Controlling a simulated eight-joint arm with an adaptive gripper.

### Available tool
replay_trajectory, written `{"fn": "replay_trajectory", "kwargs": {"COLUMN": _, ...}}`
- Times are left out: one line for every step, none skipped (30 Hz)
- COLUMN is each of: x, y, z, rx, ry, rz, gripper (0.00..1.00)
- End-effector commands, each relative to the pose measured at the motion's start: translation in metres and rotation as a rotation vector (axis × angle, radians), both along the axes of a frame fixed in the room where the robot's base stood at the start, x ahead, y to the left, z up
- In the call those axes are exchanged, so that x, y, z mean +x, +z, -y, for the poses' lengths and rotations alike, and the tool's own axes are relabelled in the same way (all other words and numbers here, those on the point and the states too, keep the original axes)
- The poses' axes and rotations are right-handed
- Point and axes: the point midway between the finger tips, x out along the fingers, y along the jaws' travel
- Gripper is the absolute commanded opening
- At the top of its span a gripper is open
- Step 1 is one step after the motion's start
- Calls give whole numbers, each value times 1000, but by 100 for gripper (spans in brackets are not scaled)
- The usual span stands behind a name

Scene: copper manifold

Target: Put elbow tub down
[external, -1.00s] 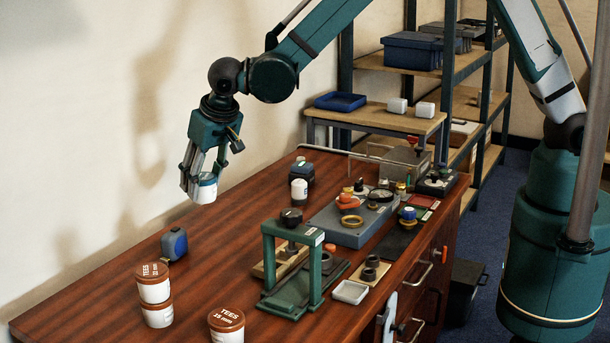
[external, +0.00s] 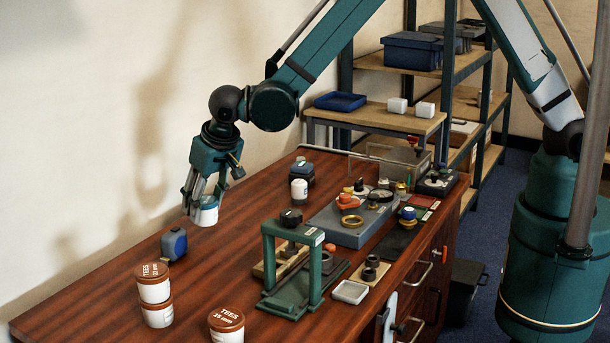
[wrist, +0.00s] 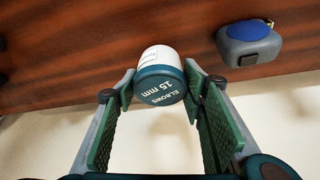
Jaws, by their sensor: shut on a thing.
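The elbow tub is white with a dark teal lid reading "ELBOWS 15 mm" in the wrist view (wrist: 160,78). In the external view the tub (external: 207,214) hangs at the bottom of my gripper (external: 203,200). My gripper is shut on the tub, and its green pads (wrist: 161,92) sit on either side of it in the wrist view. The tub looks upright, over the back left of the wooden bench (external: 110,310). I cannot tell whether its base touches the bench.
A blue and grey tape measure (external: 174,244) lies left of the tub, also in the wrist view (wrist: 250,42). Tubs marked "TEES" stand in a stack (external: 155,290) and singly (external: 227,325) at the front. A green press frame (external: 292,255) stands to the right.

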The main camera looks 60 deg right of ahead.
Motion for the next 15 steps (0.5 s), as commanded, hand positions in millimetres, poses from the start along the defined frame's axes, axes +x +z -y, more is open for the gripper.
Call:
{"fn": "replay_trajectory", "kwargs": {"x": 0, "y": -1, "z": 0, "rx": 0, "ry": 0, "rz": 0, "gripper": 21}}
{"fn": "replay_trajectory", "kwargs": {"x": 0, "y": -1, "z": 0, "rx": 0, "ry": 0, "rz": 0, "gripper": 21}}
{"fn": "replay_trajectory", "kwargs": {"x": 0, "y": -1, "z": 0, "rx": 0, "ry": 0, "rz": 0, "gripper": 21}}
{"fn": "replay_trajectory", "kwargs": {"x": 0, "y": 0, "z": 0, "rx": 0, "ry": 0, "rz": 0, "gripper": 21}}
{"fn": "replay_trajectory", "kwargs": {"x": 0, "y": 0, "z": 0, "rx": 0, "ry": 0, "rz": 0, "gripper": 21}}
{"fn": "replay_trajectory", "kwargs": {"x": 0, "y": 0, "z": 0, "rx": 0, "ry": 0, "rz": 0, "gripper": 21}}
{"fn": "replay_trajectory", "kwargs": {"x": 0, "y": 0, "z": 0, "rx": 0, "ry": 0, "rz": 0, "gripper": 21}}
{"fn": "replay_trajectory", "kwargs": {"x": 0, "y": 0, "z": 0, "rx": 0, "ry": 0, "rz": 0, "gripper": 21}}
{"fn": "replay_trajectory", "kwargs": {"x": 0, "y": -1, "z": 0, "rx": 0, "ry": 0, "rz": 0, "gripper": 21}}
{"fn": "replay_trajectory", "kwargs": {"x": 0, "y": -1, "z": 0, "rx": 0, "ry": 0, "rz": 0, "gripper": 21}}
{"fn": "replay_trajectory", "kwargs": {"x": 0, "y": -2, "z": 0, "rx": 0, "ry": 0, "rz": 0, "gripper": 21}}
{"fn": "replay_trajectory", "kwargs": {"x": 0, "y": -4, "z": 0, "rx": 0, "ry": 0, "rz": 0, "gripper": 21}}
{"fn": "replay_trajectory", "kwargs": {"x": 0, "y": -6, "z": 0, "rx": 0, "ry": 0, "rz": 0, "gripper": 21}}
{"fn": "replay_trajectory", "kwargs": {"x": 0, "y": -9, "z": 0, "rx": 0, "ry": 0, "rz": 0, "gripper": 21}}
{"fn": "replay_trajectory", "kwargs": {"x": 0, "y": -13, "z": 0, "rx": 0, "ry": 0, "rz": 0, "gripper": 21}}
